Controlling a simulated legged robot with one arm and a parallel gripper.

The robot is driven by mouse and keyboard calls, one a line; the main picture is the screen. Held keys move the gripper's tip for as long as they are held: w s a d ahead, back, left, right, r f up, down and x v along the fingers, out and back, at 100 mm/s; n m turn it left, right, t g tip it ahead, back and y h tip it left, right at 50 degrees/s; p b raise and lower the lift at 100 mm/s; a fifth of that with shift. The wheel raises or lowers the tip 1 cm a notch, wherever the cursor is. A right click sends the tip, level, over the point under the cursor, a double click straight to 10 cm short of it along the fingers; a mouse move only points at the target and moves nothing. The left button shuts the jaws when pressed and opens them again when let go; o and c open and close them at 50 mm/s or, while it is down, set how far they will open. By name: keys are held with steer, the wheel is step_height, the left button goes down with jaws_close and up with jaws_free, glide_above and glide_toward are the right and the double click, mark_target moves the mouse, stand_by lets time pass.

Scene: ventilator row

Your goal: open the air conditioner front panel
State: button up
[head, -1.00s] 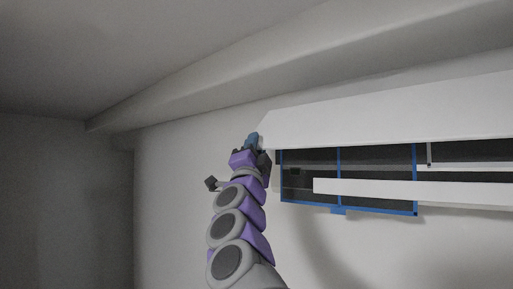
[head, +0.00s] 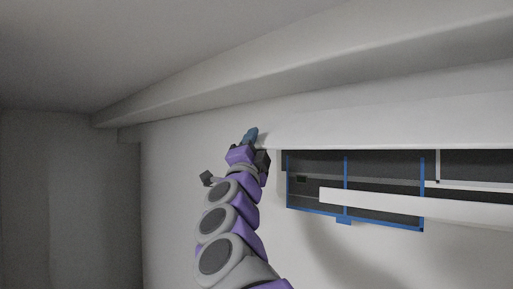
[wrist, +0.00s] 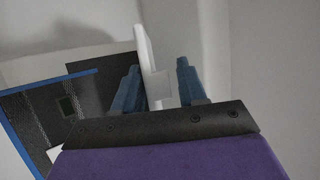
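The white front panel (head: 390,126) of the air conditioner is swung up, and its underside opening shows in the head view. Blue-framed filters (head: 346,182) and a white bar (head: 400,204) are exposed below it. My gripper (head: 250,138) is at the panel's left end, close to its edge. In the wrist view, the two blue fingers of my gripper (wrist: 157,85) are spread apart. The panel's edge (wrist: 145,55) rises between and beyond them. Contact with the panel cannot be told. A blue-edged filter (wrist: 40,110) lies left of the fingers.
A ceiling beam (head: 300,80) runs above the unit, with little height between it and the panel. The wall (head: 170,190) left of and below the unit is bare and clear.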

steer(key=shift+o, duration=1)
steer(key=shift+s+a+r, duration=0.1)
steer(key=shift+s, duration=0.05)
steer(key=shift+f, duration=0.2)
steer(key=shift+f, duration=0.2)
steer(key=b+v, duration=0.5)
steer(key=v, duration=1.2)
steer(key=shift+a+r, duration=0.1)
steer(key=shift+r, duration=0.05)
